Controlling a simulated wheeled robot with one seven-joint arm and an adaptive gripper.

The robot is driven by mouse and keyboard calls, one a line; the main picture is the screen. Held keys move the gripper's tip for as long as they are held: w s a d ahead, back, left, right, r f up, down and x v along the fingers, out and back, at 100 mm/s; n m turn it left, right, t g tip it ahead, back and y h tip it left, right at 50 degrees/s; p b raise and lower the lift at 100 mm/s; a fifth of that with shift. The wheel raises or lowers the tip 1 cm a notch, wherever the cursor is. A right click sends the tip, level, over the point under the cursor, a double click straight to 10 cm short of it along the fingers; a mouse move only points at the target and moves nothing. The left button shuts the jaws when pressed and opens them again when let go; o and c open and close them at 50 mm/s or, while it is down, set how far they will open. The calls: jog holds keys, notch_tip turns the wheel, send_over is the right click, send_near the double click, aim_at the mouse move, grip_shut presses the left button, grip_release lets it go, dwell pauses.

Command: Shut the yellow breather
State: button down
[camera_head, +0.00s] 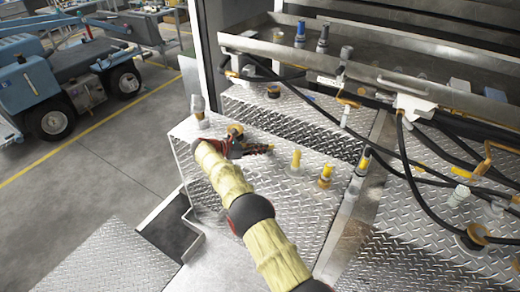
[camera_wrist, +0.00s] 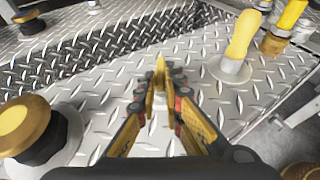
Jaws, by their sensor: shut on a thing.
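My gripper (camera_head: 268,149) is low over the diamond-plate top of the metal box. In the wrist view my gripper (camera_wrist: 160,82) has its fingers closed around a narrow yellow piece, which I take to be the yellow breather (camera_wrist: 160,68). Only its upper part shows between the fingertips; its base is hidden. To the right stands a separate yellow-topped fitting on a round grey base (camera_wrist: 238,45), also visible in the head view (camera_head: 295,160). It is apart from my fingers.
A brown-yellow cap on a black base (camera_wrist: 25,130) stands close to my gripper's left. Another yellow fitting (camera_head: 325,175) stands further right. Black hoses (camera_head: 410,170) hang at the right. The plate around the fingers is mostly clear.

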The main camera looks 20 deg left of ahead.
jog(key=shift+w+r, duration=0.15)
jog(key=c, duration=1.9)
grip_release()
jog(key=shift+d, duration=0.2)
jog(key=shift+f, duration=0.2)
jog(key=shift+a, duration=0.1)
jog(key=v, duration=1.2)
jog(key=shift+r, duration=0.1)
